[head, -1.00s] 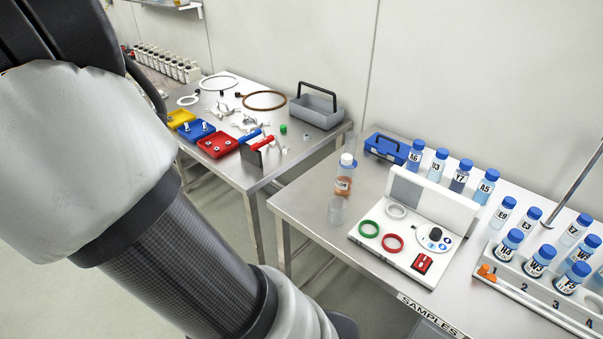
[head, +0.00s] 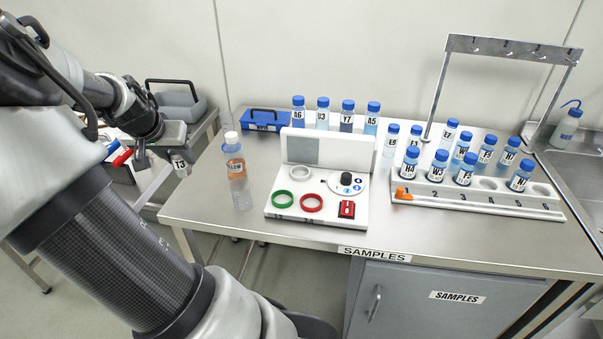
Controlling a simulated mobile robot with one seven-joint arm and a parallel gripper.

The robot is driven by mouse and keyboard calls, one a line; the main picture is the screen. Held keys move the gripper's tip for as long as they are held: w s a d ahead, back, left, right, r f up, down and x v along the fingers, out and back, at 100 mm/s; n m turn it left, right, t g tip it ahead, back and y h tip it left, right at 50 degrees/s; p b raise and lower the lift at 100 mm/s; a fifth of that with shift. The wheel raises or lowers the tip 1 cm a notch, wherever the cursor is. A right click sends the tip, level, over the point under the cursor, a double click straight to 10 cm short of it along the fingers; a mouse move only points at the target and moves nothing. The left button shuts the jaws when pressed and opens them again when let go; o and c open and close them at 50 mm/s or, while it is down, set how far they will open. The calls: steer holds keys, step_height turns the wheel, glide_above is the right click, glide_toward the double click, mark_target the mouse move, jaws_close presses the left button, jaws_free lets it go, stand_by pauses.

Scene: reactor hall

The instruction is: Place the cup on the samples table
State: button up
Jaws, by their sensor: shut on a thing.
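My gripper (head: 165,155) is at the left in the head view, near the left end of the samples table (head: 330,243). It is shut on a small pale container marked T3 (head: 181,166), which looks like the cup. The fingers and the arm hide part of it. The cup is in the air, left of the clear bottle with the white cap and orange label (head: 238,172), and apart from it. The samples table carries a SAMPLES label on its front edge.
A white panel with rings and a dial (head: 320,212) stands mid-table. Behind it are a blue box (head: 262,121) and several blue-capped bottles. A white numbered rack (head: 480,195) with bottles is at the right, beside a metal frame (head: 512,50). The front strip of steel is bare.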

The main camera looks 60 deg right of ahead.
steer(key=s+d+r+m, duration=0.1)
steer(key=d+m, duration=0.1)
steer(key=d, duration=0.3)
steer(key=shift+g, duration=0.4)
steer(key=f+b, duration=0.1)
steer(key=f, duration=0.4)
steer(key=f+b, duration=0.2)
steer(key=f, duration=0.3)
steer(key=shift+s+a, duration=0.2)
steer(key=shift+f, duration=0.15)
steer(key=o, duration=1.1)
steer(key=shift+c, duration=0.2)
